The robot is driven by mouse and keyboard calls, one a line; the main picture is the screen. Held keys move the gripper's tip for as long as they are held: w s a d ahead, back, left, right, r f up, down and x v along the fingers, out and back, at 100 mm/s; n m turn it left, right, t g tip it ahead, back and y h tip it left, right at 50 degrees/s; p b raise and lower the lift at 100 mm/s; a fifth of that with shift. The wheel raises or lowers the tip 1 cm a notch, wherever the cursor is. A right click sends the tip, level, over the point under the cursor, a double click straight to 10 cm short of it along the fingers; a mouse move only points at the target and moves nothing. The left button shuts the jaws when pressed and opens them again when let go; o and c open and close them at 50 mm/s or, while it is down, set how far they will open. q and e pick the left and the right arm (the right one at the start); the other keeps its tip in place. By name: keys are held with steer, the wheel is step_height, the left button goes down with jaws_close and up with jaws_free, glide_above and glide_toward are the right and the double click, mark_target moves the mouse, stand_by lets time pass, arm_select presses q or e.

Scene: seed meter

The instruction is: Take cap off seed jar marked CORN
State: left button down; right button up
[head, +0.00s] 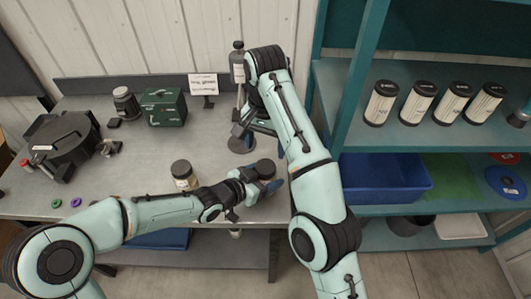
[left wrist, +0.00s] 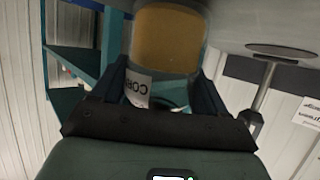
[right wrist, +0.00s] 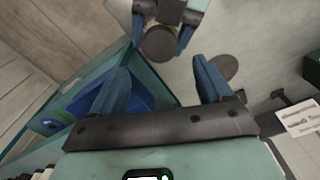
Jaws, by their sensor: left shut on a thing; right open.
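The CORN jar (left wrist: 168,40) holds yellow-orange seed, and its label (left wrist: 138,88) shows part of the word in the left wrist view. My left gripper (head: 264,184) is shut around its body near the front edge of the bench. Its dark round cap (head: 266,168) is on, and the cap (right wrist: 160,43) faces the camera in the right wrist view. My right gripper (right wrist: 160,75) is open and empty, with the cap beyond its fingertips. In the head view my right gripper (head: 256,132) is behind the jar, partly hidden by its own arm.
A second dark-capped jar (head: 184,175) stands to the left on the bench (head: 150,165). A post stand (head: 241,144) is behind the jar. A black machine (head: 62,142), green box (head: 163,108) and sign (head: 203,84) stand farther left. Teal shelving (head: 420,138) is at right.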

mark_target(265, 166)
steer(key=shift+f, duration=3.8)
steer(key=shift+c, duration=0.3)
steer(key=c, duration=1)
steer(key=shift+n, duration=1.7)
steer(key=o, duration=1.1)
steer(key=shift+o, duration=0.2)
